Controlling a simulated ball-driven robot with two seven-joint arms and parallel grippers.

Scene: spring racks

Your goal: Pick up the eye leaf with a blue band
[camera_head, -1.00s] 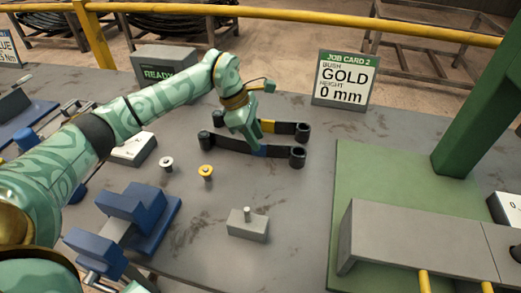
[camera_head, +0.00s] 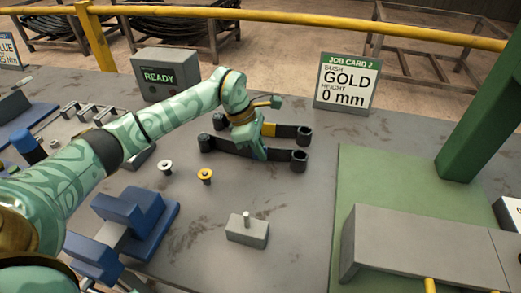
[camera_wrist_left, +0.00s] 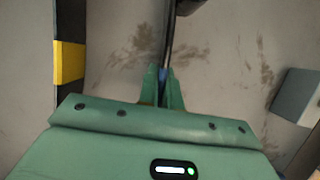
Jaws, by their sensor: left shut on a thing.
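The eye leaf with a blue band is a long dark bar with a round eye at each end; it lies in front in the camera_head view (camera_head: 281,155). My left gripper (camera_head: 259,154) is shut on it at its middle. In the wrist view the leaf (camera_wrist_left: 170,38) runs away from between my fingertips (camera_wrist_left: 161,82), and a bit of its blue band shows there. The rest of the band is hidden by the fingers. I cannot tell whether the leaf is off the table. My right gripper is not in view.
A second leaf, with a yellow band (camera_head: 268,129), lies close behind. Gold (camera_head: 205,177) and silver (camera_head: 165,167) bushes, a small grey block with a pin (camera_head: 246,231) and a blue vise (camera_head: 131,220) stand nearer. A job card (camera_head: 346,82) stands behind; a green plate (camera_head: 374,180) is at right.

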